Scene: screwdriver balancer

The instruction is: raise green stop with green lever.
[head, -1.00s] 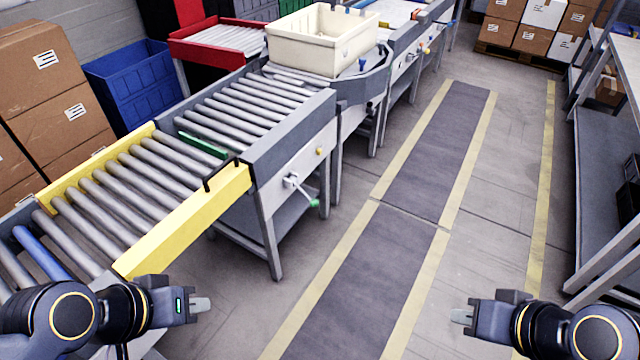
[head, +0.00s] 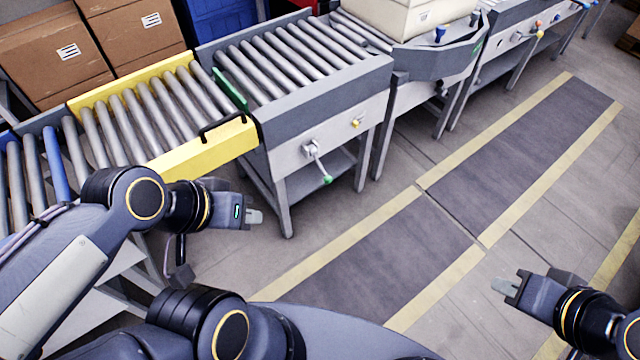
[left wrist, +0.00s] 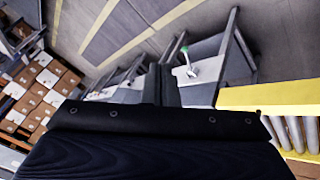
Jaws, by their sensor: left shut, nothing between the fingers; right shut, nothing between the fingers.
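The green lever (head: 319,165) is a metal arm with a green knob, pointing down and right on the side panel of the roller conveyor. It also shows in the left wrist view (left wrist: 187,60). The green stop (head: 231,90) is a green bar across the rollers, where the yellow section meets the grey one. My left gripper (head: 254,216) is shut and empty, in front of the yellow section, below and left of the lever. My right gripper (head: 502,287) is shut and empty over the floor at the lower right, away from the conveyor.
A yellow-framed roller section (head: 205,150) with a black handle lies left of the stop. A cream bin (head: 400,18) stands farther along the line. A yellow knob (head: 356,123) is right of the lever. Cardboard boxes (head: 50,55) are behind. The striped floor lane (head: 400,240) is clear.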

